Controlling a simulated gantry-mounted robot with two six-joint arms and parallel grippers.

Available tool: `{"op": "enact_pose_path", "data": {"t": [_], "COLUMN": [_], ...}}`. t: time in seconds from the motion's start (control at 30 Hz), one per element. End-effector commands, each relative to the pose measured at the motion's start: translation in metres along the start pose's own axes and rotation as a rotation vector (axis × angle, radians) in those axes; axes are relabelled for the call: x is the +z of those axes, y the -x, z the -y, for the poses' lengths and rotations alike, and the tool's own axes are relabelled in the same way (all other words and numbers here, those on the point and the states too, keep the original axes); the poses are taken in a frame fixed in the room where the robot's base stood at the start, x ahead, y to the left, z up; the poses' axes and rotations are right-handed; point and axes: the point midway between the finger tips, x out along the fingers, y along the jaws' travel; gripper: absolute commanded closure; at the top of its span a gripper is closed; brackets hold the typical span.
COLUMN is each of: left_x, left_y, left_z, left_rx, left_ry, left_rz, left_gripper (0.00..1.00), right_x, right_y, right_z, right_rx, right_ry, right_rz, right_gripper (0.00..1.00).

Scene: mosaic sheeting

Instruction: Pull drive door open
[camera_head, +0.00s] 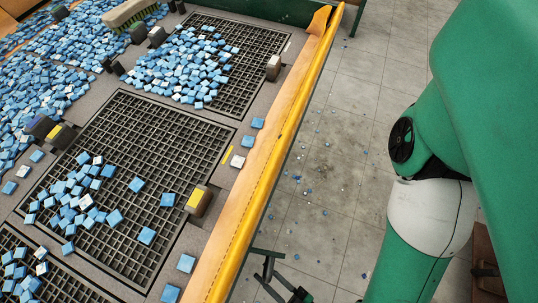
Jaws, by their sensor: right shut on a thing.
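My right arm (420,262) comes down on the right side of the head view. Dark metal parts of my right gripper (270,268) show at the bottom, just right of the table's yellow edge. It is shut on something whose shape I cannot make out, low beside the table. The drive door cannot be made out; the table edge and the frame's bottom cut off that area. My left gripper is not in view.
The table's yellow rim (272,155) runs diagonally, with dark grids (165,140) and many loose blue tiles (185,65) inside it. Small blocks (198,200) stand between the grids. The tiled floor (340,150) beside the table is open, with scattered chips.

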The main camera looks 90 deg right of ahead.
Motion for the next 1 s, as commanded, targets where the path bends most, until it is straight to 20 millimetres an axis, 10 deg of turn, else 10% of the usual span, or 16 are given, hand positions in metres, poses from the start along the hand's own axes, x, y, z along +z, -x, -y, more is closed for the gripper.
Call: {"op": "enact_pose_path", "data": {"t": [0.5,0.53,0.67,1.0], "left_x": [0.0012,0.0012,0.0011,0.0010], "left_y": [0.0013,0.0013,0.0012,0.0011], "left_z": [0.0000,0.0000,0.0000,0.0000], "left_rx": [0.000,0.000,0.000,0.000], "left_ry": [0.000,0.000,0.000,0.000], "left_rz": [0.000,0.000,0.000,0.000], "left_gripper": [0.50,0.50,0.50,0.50], "right_x": [0.0014,0.0014,0.0009,-0.0001], "right_y": [0.0011,0.0011,0.0012,0.0015], "right_z": [0.0039,0.0039,0.0039,0.0041], "right_rx": [0.024,0.024,0.024,0.023], "right_ry": [0.004,0.004,0.003,0.002], "right_rz": [0.008,0.008,0.006,0.004], "right_gripper": [1.00,0.67,0.43,0.41]}}
